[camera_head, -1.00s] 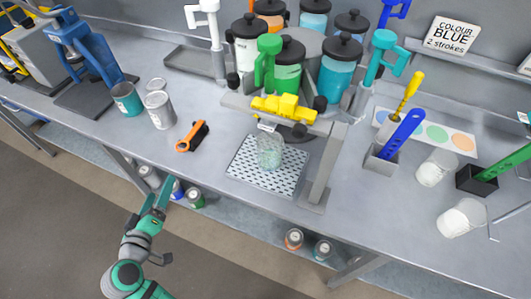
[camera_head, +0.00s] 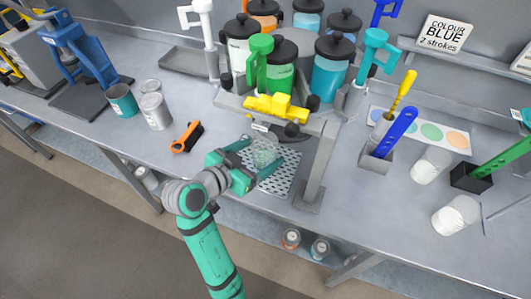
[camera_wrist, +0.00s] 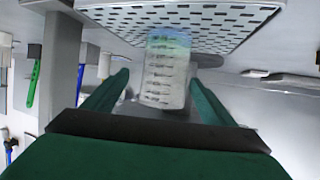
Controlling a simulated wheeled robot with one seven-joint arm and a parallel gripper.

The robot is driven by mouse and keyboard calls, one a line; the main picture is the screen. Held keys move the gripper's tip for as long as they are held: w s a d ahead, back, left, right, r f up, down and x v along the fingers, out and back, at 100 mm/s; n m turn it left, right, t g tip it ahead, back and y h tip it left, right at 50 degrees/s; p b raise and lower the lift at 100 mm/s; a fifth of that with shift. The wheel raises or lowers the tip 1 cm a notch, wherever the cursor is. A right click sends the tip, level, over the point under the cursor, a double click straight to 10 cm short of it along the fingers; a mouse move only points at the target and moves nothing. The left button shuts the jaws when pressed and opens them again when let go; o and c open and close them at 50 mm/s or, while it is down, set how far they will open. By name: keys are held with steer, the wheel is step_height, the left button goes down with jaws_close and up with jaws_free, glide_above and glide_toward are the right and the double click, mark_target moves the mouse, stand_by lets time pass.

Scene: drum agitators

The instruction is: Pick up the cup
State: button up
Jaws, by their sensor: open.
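The cup (camera_head: 265,151) is a clear measuring cup with graduation marks. It stands on the perforated drip tray (camera_head: 282,180) under the dispenser's yellow nozzle block (camera_head: 276,107). My gripper (camera_head: 254,158) is at the tray with its green fingers apart, one on each side of the cup. In the wrist view the cup (camera_wrist: 165,68) appears between the two fingers, near their tips; whether either finger touches it I cannot tell. In the head view the gripper hides part of the cup's lower side and of the tray.
A grey dispenser post (camera_head: 316,165) stands just right of the tray. White cups (camera_head: 432,165) and tool holders (camera_head: 376,160) stand to the right. Lidded colour canisters (camera_head: 336,70) are behind.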

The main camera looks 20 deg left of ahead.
mark_target(272, 135)
steer(key=shift+w+a+r+x, duration=0.1)
steer(key=shift+x, duration=1)
steer(key=shift+w+a+r+x, duration=0.1)
steer(key=shift+x, duration=1)
steer(key=shift+a+r+x, duration=0.1)
steer(key=shift+x, duration=1)
steer(key=c, duration=1.3)
steer(key=shift+r, duration=0.2)
steer(key=shift+r, duration=1.75)
steer(key=shift+s+a+f, duration=0.1)
steer(key=shift+s+a, duration=0.9)
steer(key=shift+s, duration=1.8)
steer(key=shift+s+a+f, duration=0.1)
steer(key=shift+s+a, duration=0.95)
steer(key=shift+s, duration=1.7)
steer(key=shift+s+a, duration=1)
steer(key=shift+s, duration=1.8)
